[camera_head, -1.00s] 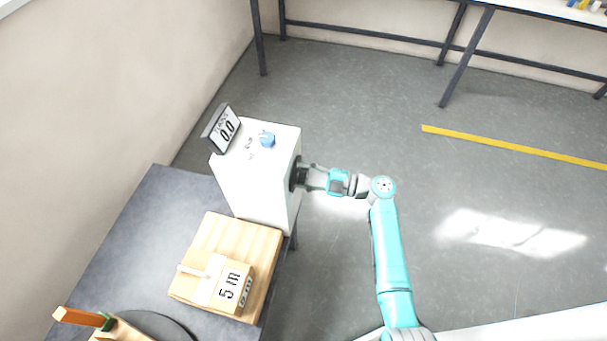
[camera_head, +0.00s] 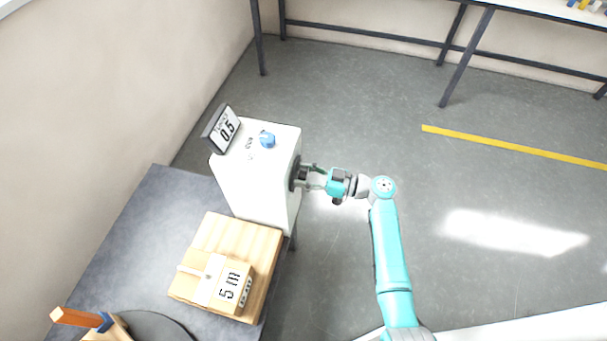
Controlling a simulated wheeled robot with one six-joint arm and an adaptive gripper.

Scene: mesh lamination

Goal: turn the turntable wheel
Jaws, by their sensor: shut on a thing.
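The dark wheel (camera_head: 293,174) is on the right side face of a white box (camera_head: 250,190). My gripper (camera_head: 307,175) reaches it from the right and is shut on it, with two fingers at the wheel's hub. The exact contact is too small to see. A tilted display (camera_head: 225,130) on top of the box reads 0.5. A dark round turntable (camera_head: 163,325) at the bottom left is partly cut off by the frame edge. A wooden piece with an orange bar (camera_head: 75,317) and a blue part (camera_head: 106,322) is on or beside it.
A blue knob (camera_head: 267,140) is on top of the box. A wooden block marked "5 m" (camera_head: 222,283) sits on a wooden board (camera_head: 240,235) on the grey table (camera_head: 125,225). Open floor (camera_head: 480,190) lies to the right of the arm.

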